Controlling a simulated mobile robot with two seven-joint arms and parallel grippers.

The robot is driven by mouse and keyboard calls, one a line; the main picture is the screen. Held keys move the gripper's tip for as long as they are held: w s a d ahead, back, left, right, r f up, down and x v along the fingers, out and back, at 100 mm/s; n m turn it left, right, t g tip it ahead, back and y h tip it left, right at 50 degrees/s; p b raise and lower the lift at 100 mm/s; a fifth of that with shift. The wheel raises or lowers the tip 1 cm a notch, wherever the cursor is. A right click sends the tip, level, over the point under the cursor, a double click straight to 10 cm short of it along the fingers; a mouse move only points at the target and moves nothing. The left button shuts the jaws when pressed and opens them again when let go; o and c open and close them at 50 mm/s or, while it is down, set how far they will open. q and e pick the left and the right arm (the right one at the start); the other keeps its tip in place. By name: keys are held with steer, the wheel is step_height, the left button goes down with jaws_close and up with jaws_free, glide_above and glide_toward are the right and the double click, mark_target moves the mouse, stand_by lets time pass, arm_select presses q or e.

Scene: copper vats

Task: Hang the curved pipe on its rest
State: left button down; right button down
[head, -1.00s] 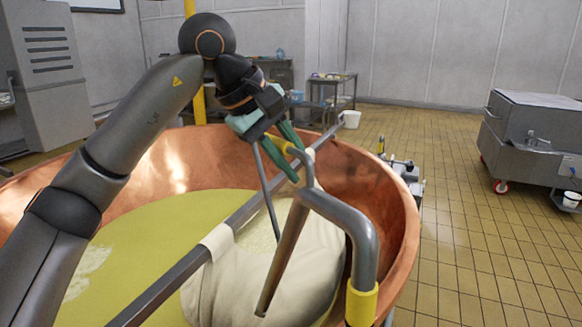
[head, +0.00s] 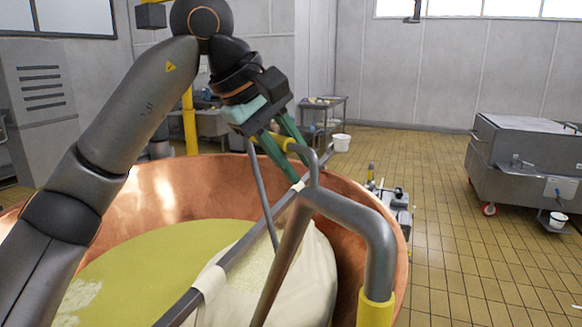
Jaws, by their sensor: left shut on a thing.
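The curved pipe (head: 377,238) is a grey bent tube with yellow bands, one at its lower right end and one near my gripper. My left gripper (head: 298,165), with green fingers, is shut on the pipe's upper left end, above the copper vat (head: 335,185). A tapered brown tube (head: 280,262) slants down from the pipe's bend; whether it is joined on is unclear. The pipe's lower end runs out of the bottom of the view. I cannot identify the rest in this view. My right gripper is not in view.
A grey bar (head: 250,240) crosses the vat, with a pale cloth bag (head: 318,275) under it in yellowish liquid. A metal cart (head: 525,160) stands at the right. A table (head: 322,110) and white bucket (head: 341,142) are behind.

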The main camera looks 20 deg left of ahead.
arm_select(q)
steer(key=shift+s+d+r+p, duration=1.15)
steer(key=shift+r+p, duration=2)
steer(key=shift+r, duration=5.35)
steer(key=s+d, duration=0.9)
steer(key=d, duration=0.4)
steer(key=s+d, duration=0.9)
steer(key=d, duration=0.4)
steer(key=shift+d+r, duration=0.15)
